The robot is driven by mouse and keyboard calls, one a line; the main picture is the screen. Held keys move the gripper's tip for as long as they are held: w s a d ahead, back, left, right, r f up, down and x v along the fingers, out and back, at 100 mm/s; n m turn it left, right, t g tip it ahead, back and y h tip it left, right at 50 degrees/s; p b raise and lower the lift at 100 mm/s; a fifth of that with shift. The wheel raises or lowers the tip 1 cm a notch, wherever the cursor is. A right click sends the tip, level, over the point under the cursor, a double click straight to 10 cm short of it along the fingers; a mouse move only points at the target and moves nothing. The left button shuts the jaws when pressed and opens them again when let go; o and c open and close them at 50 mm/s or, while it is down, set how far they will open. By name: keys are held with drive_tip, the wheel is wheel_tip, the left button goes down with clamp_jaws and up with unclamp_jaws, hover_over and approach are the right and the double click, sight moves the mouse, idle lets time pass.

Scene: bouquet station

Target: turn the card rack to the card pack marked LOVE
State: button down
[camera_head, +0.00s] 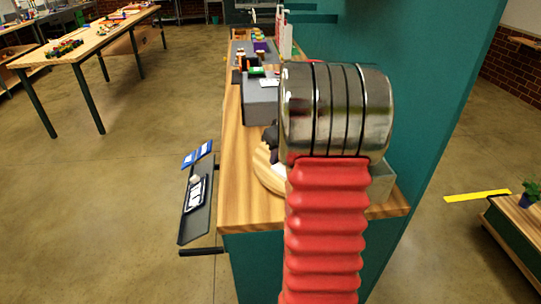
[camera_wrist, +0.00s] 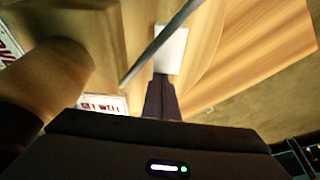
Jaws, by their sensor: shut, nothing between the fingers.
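The card rack shows in the wrist view as pale wooden panels (camera_wrist: 115,40) with a thin dark rod (camera_wrist: 160,42) crossing in front. A white card pack marked GET WELL (camera_wrist: 103,103) is at the lower left. Another pack with red letters (camera_wrist: 8,45) is cut off at the left edge; I cannot read its word. My gripper (camera_wrist: 162,82) is shut and empty, its dark fingers pointing at a small white block (camera_wrist: 171,48); I cannot tell whether they touch. In the head view a round wooden disc (camera_head: 262,172) shows beside my arm, which hides most of the rack.
The wooden counter (camera_head: 240,205) carries a grey box (camera_head: 260,108) and small goods farther back. A dark tray (camera_head: 197,205) hangs off its left side. A teal wall (camera_head: 420,90) stands close on the right. The floor to the left is open up to a long table (camera_head: 90,45).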

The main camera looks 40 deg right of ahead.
drive_tip(key=shift+s+a, duration=0.25)
drive_tip(key=shift+s, duration=0.65)
drive_tip(key=shift+s+a, duration=0.2)
drive_tip(key=shift+s, duration=0.75)
drive_tip(key=v, duration=1.3)
drive_tip(key=shift+r, duration=0.35)
drive_tip(key=shift+s+a, duration=0.1)
drive_tip(key=shift+s, duration=0.05)
